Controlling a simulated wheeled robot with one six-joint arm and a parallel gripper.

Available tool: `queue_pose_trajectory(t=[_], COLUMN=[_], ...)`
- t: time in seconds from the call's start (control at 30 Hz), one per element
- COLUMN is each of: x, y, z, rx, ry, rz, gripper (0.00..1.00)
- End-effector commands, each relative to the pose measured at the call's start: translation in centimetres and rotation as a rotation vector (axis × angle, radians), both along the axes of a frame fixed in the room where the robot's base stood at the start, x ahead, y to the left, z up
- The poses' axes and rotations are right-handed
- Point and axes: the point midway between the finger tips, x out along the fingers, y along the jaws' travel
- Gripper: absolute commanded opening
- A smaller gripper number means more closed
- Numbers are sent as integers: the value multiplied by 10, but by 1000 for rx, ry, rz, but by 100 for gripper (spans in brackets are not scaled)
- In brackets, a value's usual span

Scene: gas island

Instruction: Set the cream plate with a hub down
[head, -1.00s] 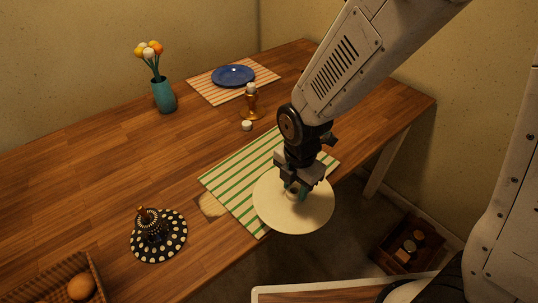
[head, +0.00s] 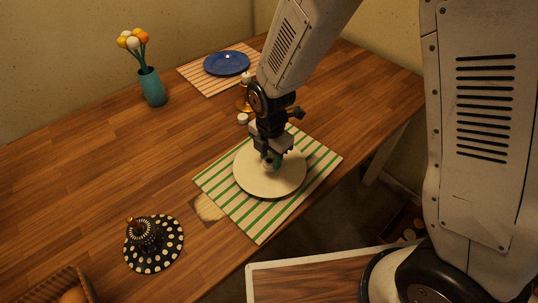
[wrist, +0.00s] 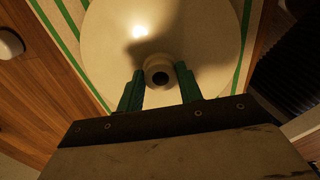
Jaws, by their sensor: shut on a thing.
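The cream plate with a hub (head: 262,187) is over the green-striped placemat (head: 252,218) on the wooden table, and looks level. It is on the mat or just above it; I cannot tell which. My gripper (head: 271,161) points down at the plate's middle and is shut on its hub. In the wrist view the plate (wrist: 205,35) fills the top, and the round hub (wrist: 158,70) sits between my green fingers. The far part of the plate is cut off there.
A polka-dot plate (head: 137,262) with a dark ornament stands at front left. A candlestick (head: 243,102) and a small white item (head: 242,118) stand behind the mat. A vase (head: 152,87) and a blue plate (head: 228,64) are at the back. The table's middle left is clear.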

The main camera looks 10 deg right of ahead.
Motion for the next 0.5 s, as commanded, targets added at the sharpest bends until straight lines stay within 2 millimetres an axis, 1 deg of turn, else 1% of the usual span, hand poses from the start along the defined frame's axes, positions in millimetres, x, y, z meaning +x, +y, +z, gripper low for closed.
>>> queue_pose_trajectory(t=[0.03,0.07,0.4,0.43,0.5], x=[0,1,1,0,0], y=[0,0,0,0,0], z=[-6,-7,-10,-10,-10], rx=[-1,1,1,1,1], ry=[1,-1,-1,-1,-1], rz=[0,0,0,0,-1], gripper=[0,0,0,41,58])
